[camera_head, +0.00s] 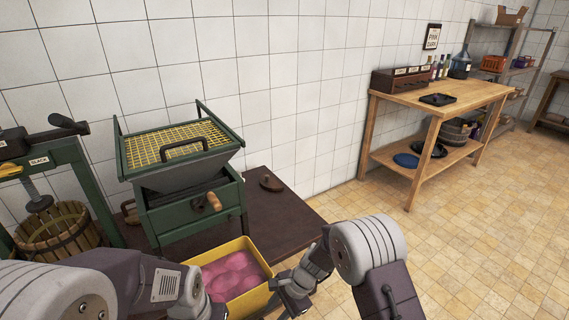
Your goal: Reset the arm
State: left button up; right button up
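My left arm comes in from the lower left, and its gripper end (204,304) is beside the left side of a yellow crate (262,296). Its fingers are not clear to see. My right arm comes in from the lower right, and its gripper (287,286) is at the crate's right rim. I cannot tell whether it touches the rim or how far its fingers are apart. The crate holds a pink mass (232,274); its lower end is cut off by the picture edge.
A green crusher (190,212) with a yellow grid stands on a dark table (285,205) behind the crate. A green press with a wooden basket (58,236) is at the left. A wooden workbench (408,97) stands at the right, with open tiled floor (480,230) before it.

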jog(key=w+d+r+t, duration=0.2)
jog(key=w+d+r, duration=0.2)
jog(key=r, duration=0.3)
jog(key=s+d+r+n+h, duration=0.1)
jog(key=s+d+r, duration=0.35)
jog(key=d, duration=0.25)
jog(key=s+d+n+h, duration=0.4)
jog(key=s+d+n, duration=0.55)
jog(key=s, duration=0.25)
notch_tip(320, 180, up, 14)
jog(key=p, duration=1.4)
jog(key=shift+w+d, duration=0.4)
jog(key=shift+w, duration=0.05)
jog(key=shift+f+p, duration=0.1)
jog(key=shift+p, duration=0.2)
